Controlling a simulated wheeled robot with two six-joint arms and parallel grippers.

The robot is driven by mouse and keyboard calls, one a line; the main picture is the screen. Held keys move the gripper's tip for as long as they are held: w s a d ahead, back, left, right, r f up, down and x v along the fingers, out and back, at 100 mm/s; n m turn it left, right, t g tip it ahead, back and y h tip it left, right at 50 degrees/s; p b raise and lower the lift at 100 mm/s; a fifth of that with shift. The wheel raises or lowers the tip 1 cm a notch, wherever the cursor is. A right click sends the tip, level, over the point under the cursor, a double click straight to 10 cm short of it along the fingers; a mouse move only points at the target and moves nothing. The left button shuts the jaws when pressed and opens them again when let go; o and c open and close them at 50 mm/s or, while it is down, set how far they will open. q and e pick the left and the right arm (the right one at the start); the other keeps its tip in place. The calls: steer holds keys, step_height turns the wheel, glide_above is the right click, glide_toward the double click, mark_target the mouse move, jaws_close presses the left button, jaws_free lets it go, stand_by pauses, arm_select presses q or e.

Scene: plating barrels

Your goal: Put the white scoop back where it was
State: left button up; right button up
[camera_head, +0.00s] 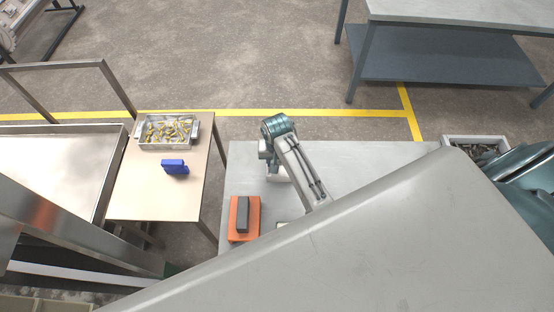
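I cannot make out the white scoop for certain. A small pale piece (282,224) shows at the edge of the large grey surface, mostly hidden, and I cannot tell what it is. One of my arms, which I take to be the left, reaches over the grey table with its teal wrist bent down. Its gripper (273,168) is small and partly hidden by the arm, so its fingers and anything in them are unclear. My other arm shows only as teal links at the right edge; its gripper is out of sight.
A large grey surface (350,245) blocks the foreground. An orange block (235,236) with a dark grey piece (243,213) lies on the grey table (350,154). The left wooden table (140,200) holds a blue object (174,166) and a tray of brass parts (168,147). A grey bin (447,141) stands right.

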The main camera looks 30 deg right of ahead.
steer(key=shift+o, duration=0.5)
steer(key=shift+r, duration=0.45)
steer(key=r+b, duration=0.1)
steer(key=r, duration=0.3)
steer(key=r+b, duration=0.2)
steer(key=r, duration=0.2)
steer(key=shift+s+a+r, duration=0.15)
steer(key=shift+s+r, duration=0.05)
steer(key=shift+r+p, duration=0.4)
steer(key=shift+r, duration=0.5)
steer(key=shift+s+r+p, duration=0.15)
steer(key=shift+r+p, duration=0.2)
steer(key=shift+r, duration=0.2)
